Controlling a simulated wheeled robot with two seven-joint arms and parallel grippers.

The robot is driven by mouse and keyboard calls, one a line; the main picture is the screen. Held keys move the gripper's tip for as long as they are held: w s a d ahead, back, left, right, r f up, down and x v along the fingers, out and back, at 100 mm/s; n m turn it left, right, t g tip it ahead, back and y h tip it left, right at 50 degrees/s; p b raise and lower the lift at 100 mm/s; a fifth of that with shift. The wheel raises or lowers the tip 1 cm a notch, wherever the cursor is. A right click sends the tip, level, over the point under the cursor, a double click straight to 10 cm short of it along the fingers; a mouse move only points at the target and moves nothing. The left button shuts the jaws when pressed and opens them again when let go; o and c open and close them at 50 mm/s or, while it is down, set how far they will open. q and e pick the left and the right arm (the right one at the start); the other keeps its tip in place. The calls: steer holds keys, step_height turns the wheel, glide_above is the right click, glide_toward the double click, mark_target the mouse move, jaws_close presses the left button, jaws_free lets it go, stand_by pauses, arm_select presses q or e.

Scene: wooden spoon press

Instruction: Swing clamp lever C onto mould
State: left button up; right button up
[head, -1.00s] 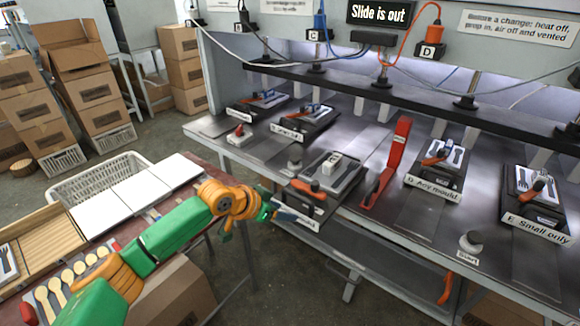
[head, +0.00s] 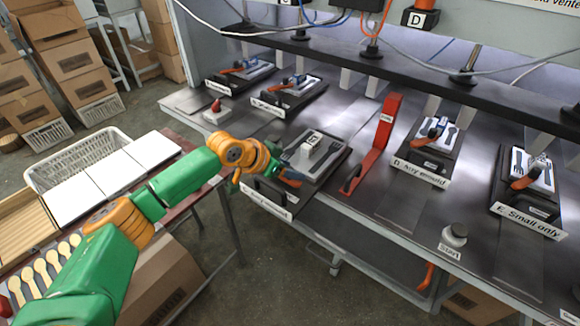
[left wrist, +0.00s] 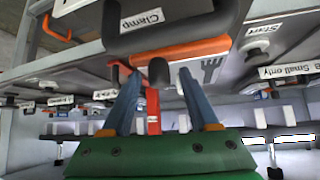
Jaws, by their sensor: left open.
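Station C's mould tray (head: 335,160) is drawn out toward me, with a pale labelled block (head: 314,146) on it. The orange clamp lever (left wrist: 180,50) lies across the tray's near edge, just beyond my fingertips in the left wrist view. In the head view its red-orange end is mostly hidden by my gripper. My left gripper (head: 279,172) is at the tray's near left side. It also shows in the left wrist view (left wrist: 157,78), with its two blue fingers apart and a dark knob (left wrist: 158,71) between or beyond their tips. Contact cannot be told.
A tall red arm (head: 380,135) stands right of station C. Stations D (head: 425,150) and E (head: 525,185) lie further right, with a Start button (head: 454,235) in front. A black handle (head: 268,190) sticks out at the tray's front. A white crate (head: 80,155) stands left.

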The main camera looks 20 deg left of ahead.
arm_select(q)
steer(key=shift+d, duration=0.1)
steer(key=shift+s+r, duration=0.1)
jaws_close()
stand_by(1.1)
